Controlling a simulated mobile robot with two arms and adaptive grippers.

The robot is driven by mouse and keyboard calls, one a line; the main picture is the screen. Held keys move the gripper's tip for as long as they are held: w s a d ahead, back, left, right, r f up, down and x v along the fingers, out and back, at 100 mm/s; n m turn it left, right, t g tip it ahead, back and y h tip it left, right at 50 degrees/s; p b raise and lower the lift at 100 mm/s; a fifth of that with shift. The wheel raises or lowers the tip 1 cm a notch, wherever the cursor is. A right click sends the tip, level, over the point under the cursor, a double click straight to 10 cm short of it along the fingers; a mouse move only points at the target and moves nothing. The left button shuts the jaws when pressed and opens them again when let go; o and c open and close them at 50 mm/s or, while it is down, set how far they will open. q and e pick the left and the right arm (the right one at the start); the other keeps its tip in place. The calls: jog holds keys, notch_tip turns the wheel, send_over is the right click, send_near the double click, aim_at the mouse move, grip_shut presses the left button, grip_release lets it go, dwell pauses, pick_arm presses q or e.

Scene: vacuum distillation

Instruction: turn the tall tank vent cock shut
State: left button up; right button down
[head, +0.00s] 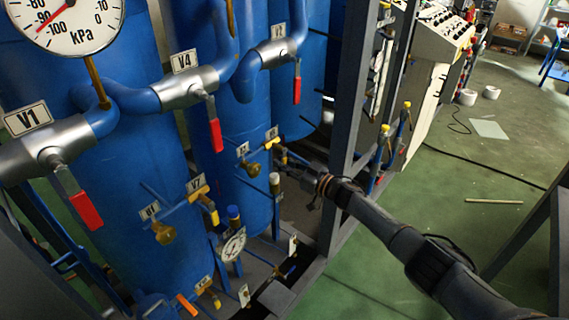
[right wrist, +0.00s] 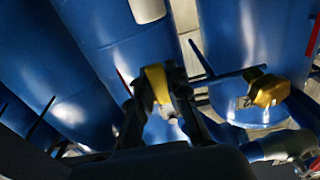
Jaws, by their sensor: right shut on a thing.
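The vent cock with a yellow handle (head: 271,143) is on a thin pipe at the tall blue tank (head: 235,185), under a small tag too small to read surely. My right gripper (head: 282,157) reaches it from the right in the head view. In the right wrist view, the yellow handle (right wrist: 156,82) stands between the two dark fingers of my right gripper (right wrist: 158,98), which are shut on it. The fingers partly hide the cock body, and I cannot tell its exact turn angle. My left gripper is not in view.
A brass-and-yellow cock (right wrist: 268,91) is right of the fingers. Large valves with red levers, V1 (head: 45,150) and V4 (head: 190,88), sit on the blue pipes. A grey frame post (head: 350,110) stands close to my right arm.

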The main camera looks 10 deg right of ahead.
jog(key=shift+f, duration=0.1)
jog(key=c, duration=1.3)
grip_release()
jog(key=v, duration=1.2)
